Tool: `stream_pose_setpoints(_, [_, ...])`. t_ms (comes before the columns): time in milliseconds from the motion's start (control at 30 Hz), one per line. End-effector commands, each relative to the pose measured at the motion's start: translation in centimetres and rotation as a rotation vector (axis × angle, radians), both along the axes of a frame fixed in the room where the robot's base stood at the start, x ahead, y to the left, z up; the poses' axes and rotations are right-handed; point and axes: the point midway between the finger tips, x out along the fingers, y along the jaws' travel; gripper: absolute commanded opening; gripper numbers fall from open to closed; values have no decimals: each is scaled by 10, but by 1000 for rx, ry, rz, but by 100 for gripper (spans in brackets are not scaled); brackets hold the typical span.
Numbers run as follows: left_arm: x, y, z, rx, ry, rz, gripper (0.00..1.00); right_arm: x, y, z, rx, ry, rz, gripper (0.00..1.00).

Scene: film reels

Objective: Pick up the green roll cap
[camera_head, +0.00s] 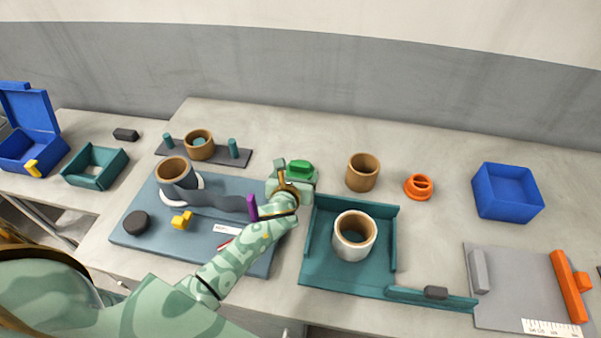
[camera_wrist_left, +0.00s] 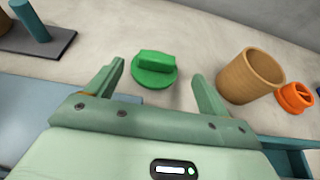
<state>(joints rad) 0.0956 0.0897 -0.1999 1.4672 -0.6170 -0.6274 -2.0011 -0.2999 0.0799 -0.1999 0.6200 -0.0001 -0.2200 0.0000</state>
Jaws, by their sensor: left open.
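The green roll cap (camera_head: 300,168) lies on the table at the back middle, a round disc with a raised grip bar. In the left wrist view the cap (camera_wrist_left: 154,70) sits just beyond and between the fingertips, not touched by them. My left gripper (camera_head: 294,177) reaches over the blue-grey board toward the cap; in the left wrist view its two fingers (camera_wrist_left: 158,80) are wide apart and empty. In the head view the gripper hides the cap's near edge. My right gripper is in neither view.
A brown roll (camera_head: 363,173) and an orange cap (camera_head: 418,186) stand right of the green cap. A teal tray (camera_head: 318,270) holds a white-wrapped roll (camera_head: 353,238). A dark board with teal pegs (camera_head: 232,146) lies to the left. A blue box (camera_head: 507,192) stands far right.

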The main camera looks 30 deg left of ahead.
Motion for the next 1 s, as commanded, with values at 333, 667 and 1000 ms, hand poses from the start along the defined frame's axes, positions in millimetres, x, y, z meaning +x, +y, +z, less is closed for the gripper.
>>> stream_pose_setpoints(333, [33, 12, -25, -2, 1, 2, 80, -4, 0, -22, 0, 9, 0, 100])
stream_pose_setpoints(667, [53, 17, -30, -2, -1, 0, 80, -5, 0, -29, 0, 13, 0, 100])
stream_pose_setpoints(1000, [53, 17, -29, -1, 0, -1, 31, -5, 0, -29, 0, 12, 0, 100])
